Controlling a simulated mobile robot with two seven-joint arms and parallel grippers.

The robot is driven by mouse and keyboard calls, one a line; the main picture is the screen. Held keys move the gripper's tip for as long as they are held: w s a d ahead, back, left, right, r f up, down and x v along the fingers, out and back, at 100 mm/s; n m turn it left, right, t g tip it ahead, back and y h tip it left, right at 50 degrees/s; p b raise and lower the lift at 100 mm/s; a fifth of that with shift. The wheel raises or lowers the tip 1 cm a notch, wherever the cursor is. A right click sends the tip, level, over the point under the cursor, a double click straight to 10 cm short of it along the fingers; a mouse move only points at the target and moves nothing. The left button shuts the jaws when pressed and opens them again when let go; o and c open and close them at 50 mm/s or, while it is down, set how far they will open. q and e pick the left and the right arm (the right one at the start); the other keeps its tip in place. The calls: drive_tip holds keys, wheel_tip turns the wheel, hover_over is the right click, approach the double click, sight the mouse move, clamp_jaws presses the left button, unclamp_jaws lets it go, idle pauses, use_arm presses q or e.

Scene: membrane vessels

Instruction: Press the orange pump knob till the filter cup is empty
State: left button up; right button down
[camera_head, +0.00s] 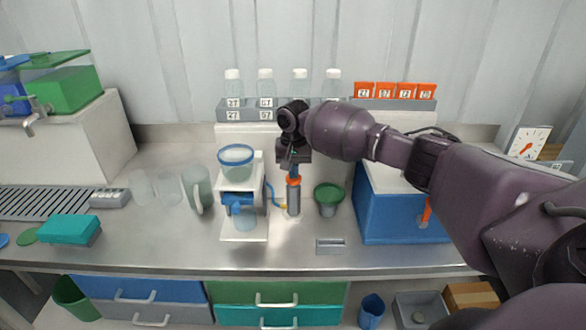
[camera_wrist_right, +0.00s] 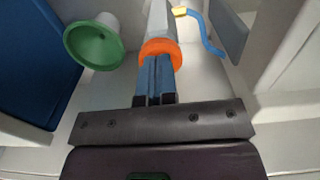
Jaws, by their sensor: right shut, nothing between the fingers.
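The orange pump knob (camera_head: 293,181) sits on top of a grey upright pump cylinder (camera_head: 294,202) in the head view. My right gripper (camera_head: 293,172) points down right above the knob, fingers together. In the right wrist view the shut blue-grey fingertips (camera_wrist_right: 155,62) reach the orange knob (camera_wrist_right: 160,48) and seem to touch it. The clear filter cup (camera_head: 236,157) with a blue rim stands on a white stand left of the pump. Blue shows in its lower part; the exact liquid level is unclear. My left gripper is not in view.
A blue hose (camera_wrist_right: 206,36) leaves the pump. A green funnel-topped vessel (camera_head: 328,196) stands right of the pump, with a blue box (camera_head: 385,212) beyond. A glass mug (camera_head: 198,188) stands left of the stand. The front of the steel counter is mostly clear.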

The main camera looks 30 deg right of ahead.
drive_tip(key=shift+s+r+p, duration=0.1)
drive_tip(key=shift+r+p, duration=0.75)
drive_tip(key=shift+r, duration=0.1)
drive_tip(key=shift+r+p, duration=0.8)
drive_tip(key=shift+p, duration=0.05)
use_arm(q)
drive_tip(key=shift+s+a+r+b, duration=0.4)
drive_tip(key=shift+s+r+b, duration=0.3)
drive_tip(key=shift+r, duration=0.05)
use_arm(e)
wheel_tip(320, 180, up, 10)
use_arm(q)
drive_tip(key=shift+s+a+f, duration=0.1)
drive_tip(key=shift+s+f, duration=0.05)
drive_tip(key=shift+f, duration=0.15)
use_arm(e)
drive_tip(key=shift+r, duration=0.1)
